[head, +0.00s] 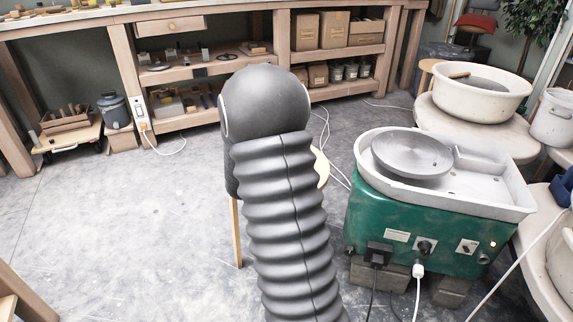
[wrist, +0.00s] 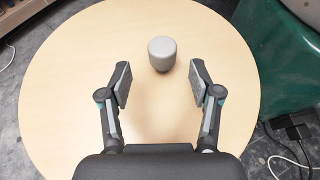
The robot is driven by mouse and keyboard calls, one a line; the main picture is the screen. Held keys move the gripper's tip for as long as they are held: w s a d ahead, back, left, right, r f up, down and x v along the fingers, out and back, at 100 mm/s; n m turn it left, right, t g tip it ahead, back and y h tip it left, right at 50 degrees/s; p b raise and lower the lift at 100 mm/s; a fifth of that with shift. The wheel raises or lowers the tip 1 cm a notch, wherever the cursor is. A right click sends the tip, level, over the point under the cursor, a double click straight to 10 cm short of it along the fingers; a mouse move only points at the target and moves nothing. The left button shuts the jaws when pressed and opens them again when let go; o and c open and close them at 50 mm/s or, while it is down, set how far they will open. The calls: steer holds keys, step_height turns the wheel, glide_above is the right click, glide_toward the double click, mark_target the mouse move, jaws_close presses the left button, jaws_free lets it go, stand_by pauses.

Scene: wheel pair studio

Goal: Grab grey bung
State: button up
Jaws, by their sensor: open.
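The grey bung (wrist: 162,54) stands upright on a round pale wooden stool top (wrist: 60,75) in the wrist view. It is a short cylinder, a little narrower toward its base. My gripper (wrist: 159,80) is open and empty, with one finger on each side of the line to the bung. The bung lies just beyond the fingertips, roughly centred between them, and neither finger touches it. In the head view my dark arm hides the bung, my gripper and most of the stool; only a bit of the stool's edge (head: 321,168) and a leg show.
A green pottery wheel (head: 420,235) with a grey wheel head stands right of the stool, with cables and plugs at its front. A white basin (head: 472,95) stands behind it. Wooden shelving (head: 210,64) runs along the back. The floor at left is clear.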

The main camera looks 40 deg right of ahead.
steer(key=x, duration=0.5)
steer(key=shift+s+d+r, duration=0.1)
steer(key=shift+d+r, duration=0.05)
steer(key=shift+r, duration=0.15)
jaws_close()
